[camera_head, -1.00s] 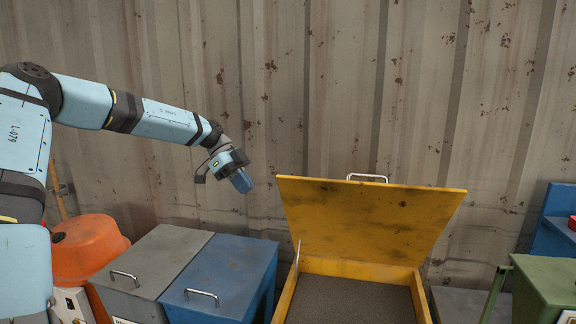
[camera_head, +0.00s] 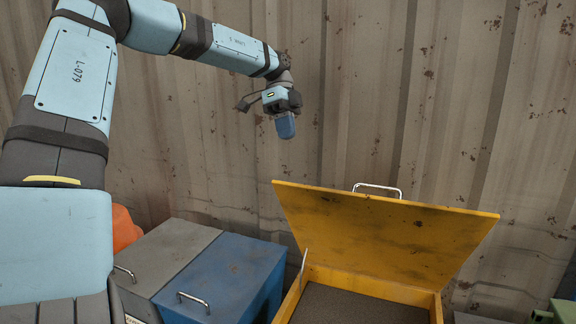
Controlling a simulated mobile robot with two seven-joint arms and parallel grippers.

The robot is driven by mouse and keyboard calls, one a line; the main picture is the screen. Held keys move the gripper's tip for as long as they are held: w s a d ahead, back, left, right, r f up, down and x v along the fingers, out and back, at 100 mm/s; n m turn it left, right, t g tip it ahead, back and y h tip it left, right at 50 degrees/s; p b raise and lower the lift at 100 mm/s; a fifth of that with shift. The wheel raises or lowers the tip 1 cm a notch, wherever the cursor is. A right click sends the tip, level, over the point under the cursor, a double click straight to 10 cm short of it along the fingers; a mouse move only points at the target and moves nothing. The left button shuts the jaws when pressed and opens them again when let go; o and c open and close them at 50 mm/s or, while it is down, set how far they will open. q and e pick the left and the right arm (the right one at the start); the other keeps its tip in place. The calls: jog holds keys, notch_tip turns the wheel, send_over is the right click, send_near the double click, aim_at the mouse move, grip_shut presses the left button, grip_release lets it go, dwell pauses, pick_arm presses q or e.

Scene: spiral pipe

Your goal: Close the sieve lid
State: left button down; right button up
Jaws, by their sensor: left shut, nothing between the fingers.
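The yellow sieve lid (camera_head: 385,236) stands open, tilted up and back from the yellow box (camera_head: 368,286). A metal handle (camera_head: 377,187) shows at the lid's top edge. A metal stay (camera_head: 302,268) stands at the left side between box and lid. A dark, grainy surface (camera_head: 350,306) shows inside the box. My left gripper (camera_head: 286,128) is shut and empty, pointing down. My right gripper is not in view.
A blue box (camera_head: 232,275) and a grey box (camera_head: 165,257), both with closed lids and handles, stand left of the sieve. An orange object (camera_head: 125,229) is partly hidden behind my left arm. A rusty corrugated wall (camera_head: 440,110) closes off the back. A green object (camera_head: 562,312) is at the lower right.

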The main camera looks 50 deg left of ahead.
aim_at(287, 183)
pick_arm(q)
jog(key=x, duration=0.2)
jog(key=s+p+x, duration=0.1)
jog(key=x, duration=0.2)
jog(key=s+p+x, duration=0.1)
jog(key=x, duration=0.2)
jog(key=shift+d, duration=0.25)
jog(key=shift+s+d+f, duration=0.15)
jog(key=shift+s, duration=0.15)
jog(key=shift+w+f, duration=0.1)
jog(key=shift+f, duration=0.1)
